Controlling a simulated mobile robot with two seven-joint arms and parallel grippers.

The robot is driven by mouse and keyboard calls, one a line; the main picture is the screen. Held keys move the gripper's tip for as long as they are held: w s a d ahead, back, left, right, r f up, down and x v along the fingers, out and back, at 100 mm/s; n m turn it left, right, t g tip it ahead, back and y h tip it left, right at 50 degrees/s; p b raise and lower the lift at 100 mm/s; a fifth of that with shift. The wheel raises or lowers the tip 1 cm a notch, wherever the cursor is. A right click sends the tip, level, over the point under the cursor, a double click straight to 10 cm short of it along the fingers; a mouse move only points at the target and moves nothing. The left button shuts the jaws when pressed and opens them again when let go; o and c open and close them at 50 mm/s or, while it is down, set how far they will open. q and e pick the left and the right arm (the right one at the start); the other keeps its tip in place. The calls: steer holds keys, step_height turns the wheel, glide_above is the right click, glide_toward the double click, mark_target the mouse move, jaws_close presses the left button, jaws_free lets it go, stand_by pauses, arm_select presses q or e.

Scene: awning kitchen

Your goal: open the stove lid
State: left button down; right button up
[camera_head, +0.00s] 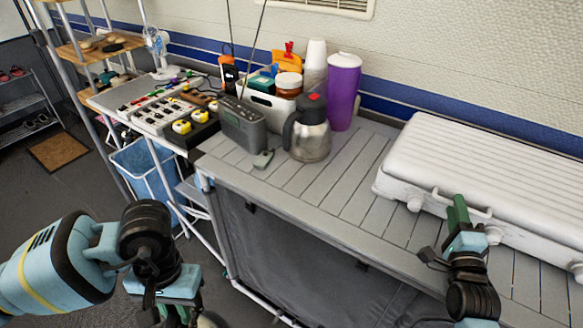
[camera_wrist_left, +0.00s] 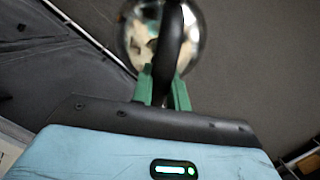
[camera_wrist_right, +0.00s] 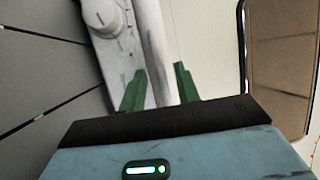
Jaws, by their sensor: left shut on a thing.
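The white stove (camera_head: 390,190) stands on the grey slatted table at the right, and its ribbed lid (camera_head: 480,155) is down. My right gripper (camera_head: 458,212) is at the stove's front edge. In the right wrist view, its green fingers (camera_wrist_right: 160,85) are apart on either side of a pale bar (camera_wrist_right: 152,45), seemingly the lid's handle, beside a knob (camera_wrist_right: 103,14). I cannot tell whether they touch it. My left gripper (camera_wrist_left: 164,88), low in front of the table, is shut on the black handle (camera_wrist_left: 168,50) of a shiny metal vessel (camera_wrist_left: 138,38). Its lower part is hidden.
A metal jug (camera_head: 310,140), a purple cup (camera_head: 343,90) and a grey radio (camera_head: 243,122) stand left of the stove. A blue bin (camera_head: 150,168) is beside the table. The slatted tabletop (camera_head: 330,190) between jug and stove is clear.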

arm_select(q)
steer(key=shift+w, duration=0.15)
arm_select(e)
steer(key=shift+w+r, duration=0.1)
arm_select(q)
steer(key=shift+r, duration=0.1)
arm_select(e)
steer(key=shift+c, duration=0.4)
jaws_close()
steer(key=shift+r, duration=0.15)
